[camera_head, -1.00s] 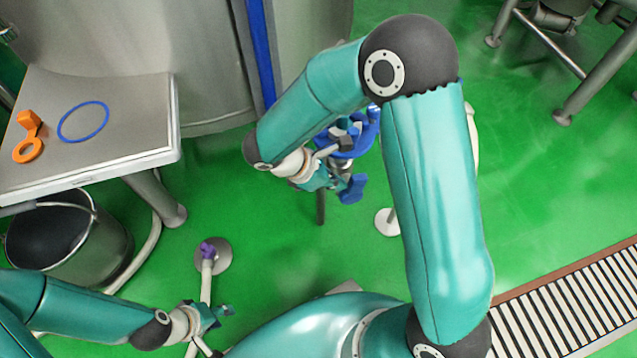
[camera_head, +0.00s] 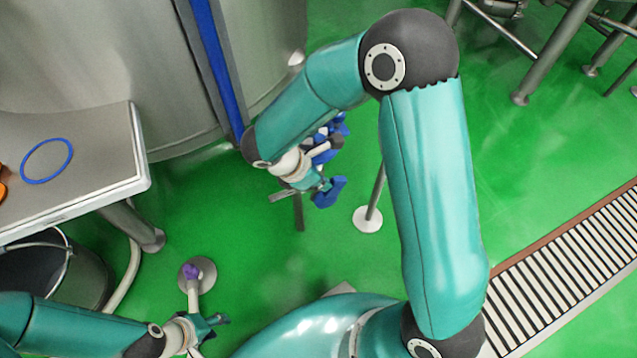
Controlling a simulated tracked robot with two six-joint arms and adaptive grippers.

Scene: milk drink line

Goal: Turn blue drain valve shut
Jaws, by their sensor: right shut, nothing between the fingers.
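The blue drain valve (camera_head: 329,192) shows as blue parts close to my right gripper, low beside the steel tank. More blue parts (camera_head: 338,126) show behind my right forearm, and the arm hides much of what lies between. I cannot tell how its handle is turned. My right gripper (camera_head: 318,186) is shut with nothing between its fingers, right beside the lower blue part. I cannot tell whether they touch. My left gripper (camera_head: 214,326) is low at the left over the green floor, away from the valve. Its fingers are too small to judge.
The steel tank (camera_head: 90,50) with a blue vertical strip (camera_head: 214,70) stands behind. A steel table (camera_head: 100,165) with a blue ring (camera_head: 46,160) is at left, a bucket (camera_head: 85,265) below it. A purple-topped post (camera_head: 191,272) stands near my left gripper. A floor grate (camera_head: 570,270) lies at right.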

